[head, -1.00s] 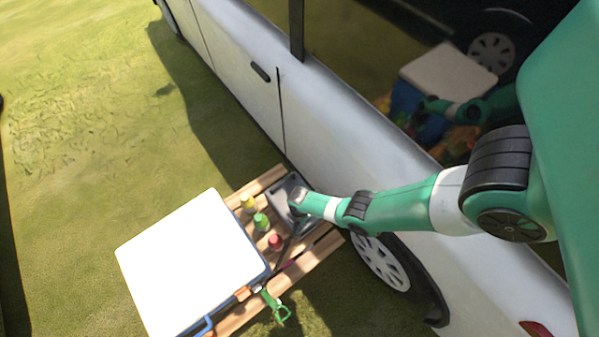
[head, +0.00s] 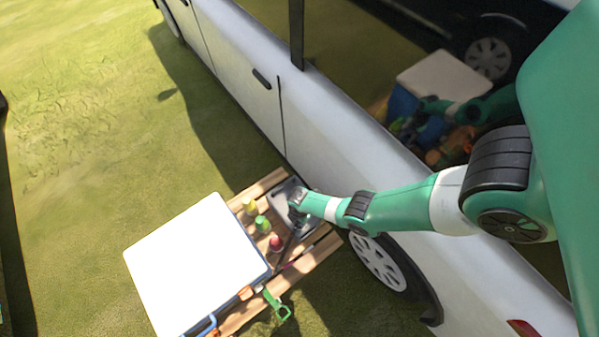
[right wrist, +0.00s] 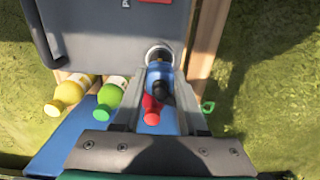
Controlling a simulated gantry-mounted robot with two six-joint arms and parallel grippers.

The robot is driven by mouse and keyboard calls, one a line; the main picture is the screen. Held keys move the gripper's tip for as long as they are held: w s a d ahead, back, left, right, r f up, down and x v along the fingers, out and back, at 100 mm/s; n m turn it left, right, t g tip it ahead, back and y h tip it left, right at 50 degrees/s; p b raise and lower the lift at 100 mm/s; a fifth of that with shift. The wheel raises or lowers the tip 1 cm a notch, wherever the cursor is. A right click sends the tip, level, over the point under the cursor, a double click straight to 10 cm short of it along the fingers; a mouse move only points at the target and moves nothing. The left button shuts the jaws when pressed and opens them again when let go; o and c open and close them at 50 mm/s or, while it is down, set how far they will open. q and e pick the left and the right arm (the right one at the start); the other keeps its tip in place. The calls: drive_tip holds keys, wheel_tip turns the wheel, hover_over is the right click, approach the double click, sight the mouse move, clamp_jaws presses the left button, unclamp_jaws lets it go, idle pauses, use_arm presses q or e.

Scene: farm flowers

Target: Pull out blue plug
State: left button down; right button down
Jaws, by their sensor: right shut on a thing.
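A blue plug (right wrist: 157,72) sits at a round metal socket (right wrist: 159,55) on the face of a grey case (right wrist: 110,30). Its black rear end points toward my wrist. My right gripper (right wrist: 158,85) is shut on the plug, one finger on each side, in the right wrist view. The plug's front end is hidden at the socket, so I cannot tell how deep it sits. In the head view my right gripper (head: 296,208) is over the grey case (head: 284,192) on a wooden pallet, and the plug is too small to make out. My left gripper is not in view.
Yellow (head: 249,205), green (head: 262,223) and red (head: 276,243) bottles stand beside the case on the wooden pallet (head: 262,185). A white-lidded cooler (head: 195,265) is at the left. A green-handled tool (head: 277,305) lies in front. A white van (head: 240,90) stands close behind.

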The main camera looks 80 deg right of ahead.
drive_tip(key=shift+r+p, duration=0.55)
drive_tip(key=shift+r, duration=0.1)
